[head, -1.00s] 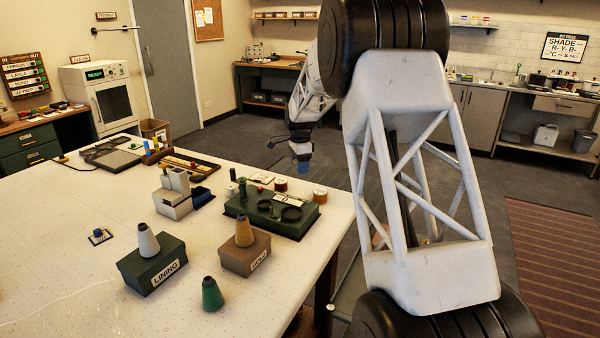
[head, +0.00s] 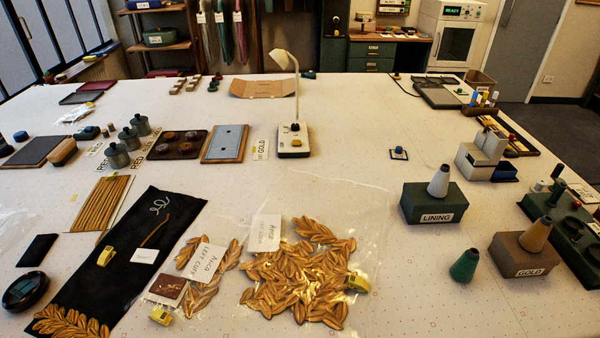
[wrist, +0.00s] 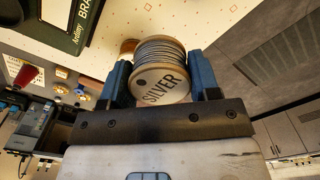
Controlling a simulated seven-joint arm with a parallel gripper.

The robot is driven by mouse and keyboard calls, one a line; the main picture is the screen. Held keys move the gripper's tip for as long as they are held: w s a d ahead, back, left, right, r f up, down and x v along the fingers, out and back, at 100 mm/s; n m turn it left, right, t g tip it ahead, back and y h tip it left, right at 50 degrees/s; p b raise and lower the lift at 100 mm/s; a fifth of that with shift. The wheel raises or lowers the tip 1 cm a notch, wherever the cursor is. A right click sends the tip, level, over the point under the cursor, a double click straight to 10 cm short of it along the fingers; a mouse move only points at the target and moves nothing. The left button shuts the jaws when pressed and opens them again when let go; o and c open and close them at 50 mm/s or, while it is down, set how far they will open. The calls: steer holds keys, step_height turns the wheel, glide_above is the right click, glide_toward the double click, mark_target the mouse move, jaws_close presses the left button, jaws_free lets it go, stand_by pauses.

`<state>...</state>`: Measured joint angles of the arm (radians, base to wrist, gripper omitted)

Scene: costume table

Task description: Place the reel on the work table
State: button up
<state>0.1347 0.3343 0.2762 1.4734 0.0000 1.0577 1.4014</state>
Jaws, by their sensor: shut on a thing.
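The reel (wrist: 160,85) shows in the wrist view, wound with grey thread, with a pale end face marked SILVER. My gripper (wrist: 158,58) is shut on it, with one blue finger on each side. The work table (head: 350,125) is the large white dotted table filling the head view. Its pale surface also shows behind the reel in the wrist view (wrist: 205,18). My gripper and the reel are outside the head view. The gap between the reel and the table surface cannot be told from the wrist view.
A green LINING box (head: 433,203) and a brown GOLD box (head: 523,257) hold cones at the right. Gold leaf pieces (head: 300,270) and a black cloth (head: 125,260) cover the near side. The table's middle has bare room.

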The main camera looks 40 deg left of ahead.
steer(key=shift+a, duration=0.1)
